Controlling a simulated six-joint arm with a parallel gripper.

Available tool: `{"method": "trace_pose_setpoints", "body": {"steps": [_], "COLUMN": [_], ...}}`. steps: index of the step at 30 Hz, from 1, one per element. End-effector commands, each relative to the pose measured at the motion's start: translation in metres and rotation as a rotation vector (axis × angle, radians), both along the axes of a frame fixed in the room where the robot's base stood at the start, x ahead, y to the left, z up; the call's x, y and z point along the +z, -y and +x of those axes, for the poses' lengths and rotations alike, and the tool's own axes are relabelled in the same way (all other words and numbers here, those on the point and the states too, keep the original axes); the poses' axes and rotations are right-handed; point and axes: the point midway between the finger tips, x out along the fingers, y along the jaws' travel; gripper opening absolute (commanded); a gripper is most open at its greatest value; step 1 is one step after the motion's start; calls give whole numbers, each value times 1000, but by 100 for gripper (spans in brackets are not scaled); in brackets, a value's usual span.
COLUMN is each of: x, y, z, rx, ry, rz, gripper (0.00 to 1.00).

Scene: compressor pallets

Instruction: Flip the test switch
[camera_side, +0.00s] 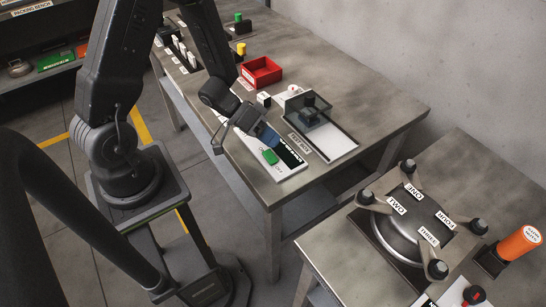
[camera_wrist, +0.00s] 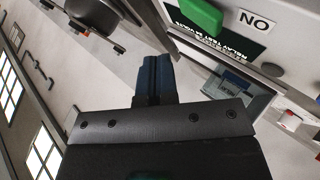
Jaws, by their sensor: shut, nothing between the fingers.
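The test switch is a green rocker (camera_side: 270,156) on a white test panel (camera_side: 291,170) near the front edge of the bench. A dark label with white print lies beside the rocker. In the wrist view the green rocker (camera_wrist: 202,17) is at the top edge, partly cut off, with a white "NO" label (camera_wrist: 257,22) beside it. My gripper (camera_side: 270,137) has its blue fingers together and empty, close to the rocker on its upper side. In the wrist view the gripper (camera_wrist: 152,62) points up the picture, below and left of the rocker. I cannot tell whether it touches the panel.
A dark fixture (camera_side: 311,112) on a pale tray stands right of my gripper, and a red bin (camera_side: 261,72) behind. A domed compressor (camera_side: 408,232) is on the front right table, beside an orange cylinder (camera_side: 519,242). The bench's right part is clear.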

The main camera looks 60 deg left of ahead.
Motion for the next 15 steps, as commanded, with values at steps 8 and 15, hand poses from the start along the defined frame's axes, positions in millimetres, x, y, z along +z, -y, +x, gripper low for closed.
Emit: {"method": "trace_pose_setpoints", "body": {"steps": [8,15], "x": [26,32], "y": [-5,-6], "z": [0,-1], "rx": [-1,0], "ry": [3,-1], "rz": [1,0], "gripper": [0,0]}}
